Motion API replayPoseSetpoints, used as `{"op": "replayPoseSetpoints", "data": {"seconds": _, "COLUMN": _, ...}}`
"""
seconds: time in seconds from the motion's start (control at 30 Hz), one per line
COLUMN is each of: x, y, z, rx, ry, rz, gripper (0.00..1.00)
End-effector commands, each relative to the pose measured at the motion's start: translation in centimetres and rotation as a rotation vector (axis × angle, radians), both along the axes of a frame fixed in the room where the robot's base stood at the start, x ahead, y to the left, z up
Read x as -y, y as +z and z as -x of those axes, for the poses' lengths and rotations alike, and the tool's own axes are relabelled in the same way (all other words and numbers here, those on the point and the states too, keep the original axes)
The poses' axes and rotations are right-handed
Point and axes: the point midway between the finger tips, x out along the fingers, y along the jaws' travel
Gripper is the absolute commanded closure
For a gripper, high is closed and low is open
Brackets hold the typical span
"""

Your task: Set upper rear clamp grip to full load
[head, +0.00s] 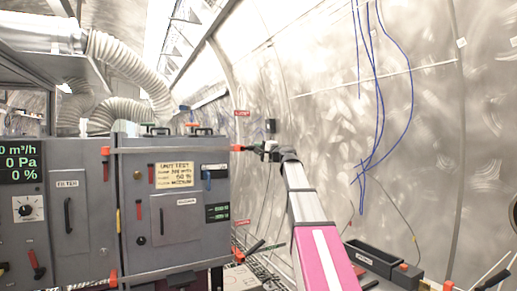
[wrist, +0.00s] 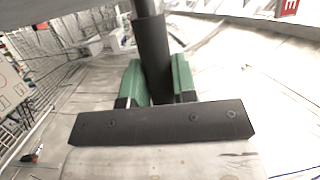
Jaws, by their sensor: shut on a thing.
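The upper rear clamp shows a red end (head: 237,148) at the upper right edge of the grey cabinet in the head view. My gripper (head: 268,152) is beside it, at the end of my arm, and looks small there. In the wrist view a dark round clamp grip (wrist: 152,50) runs between the two green fingers of my gripper (wrist: 155,84). The fingers are shut on the grip, one on each side. The grip's far end and the clamp's jaw are not clear in the wrist view.
The grey cabinet (head: 183,247) fills the left, with a yellow note (head: 174,174) on its front. Blue cables (head: 366,120) hang on the steel wall at right. A dark open box (head: 372,258) stands at lower right.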

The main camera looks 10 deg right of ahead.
Motion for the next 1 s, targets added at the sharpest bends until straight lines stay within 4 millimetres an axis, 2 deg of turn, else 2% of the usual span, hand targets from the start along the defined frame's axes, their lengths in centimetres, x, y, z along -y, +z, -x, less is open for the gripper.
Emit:
{"op": "replayPoseSetpoints", "data": {"seconds": 0.4, "x": 0.0, "y": -0.3, "z": 0.1, "rx": -0.006, "ry": 0.000, "rz": -0.012, "gripper": 1.00}}
{"op": "replayPoseSetpoints", "data": {"seconds": 0.43, "x": 0.0, "y": -0.3, "z": 0.1, "rx": -0.007, "ry": 0.000, "rz": -0.011, "gripper": 0.64}}
{"op": "replayPoseSetpoints", "data": {"seconds": 0.5, "x": 0.0, "y": -0.2, "z": 0.1, "rx": -0.007, "ry": -0.001, "rz": -0.011, "gripper": 0.48}}
{"op": "replayPoseSetpoints", "data": {"seconds": 0.83, "x": 0.2, "y": -0.2, "z": 0.3, "rx": -0.005, "ry": -0.001, "rz": -0.010, "gripper": 0.48}}
{"op": "replayPoseSetpoints", "data": {"seconds": 1.0, "x": 1.4, "y": -0.7, "z": 2.1, "rx": -0.004, "ry": -0.003, "rz": -0.011, "gripper": 0.48}}
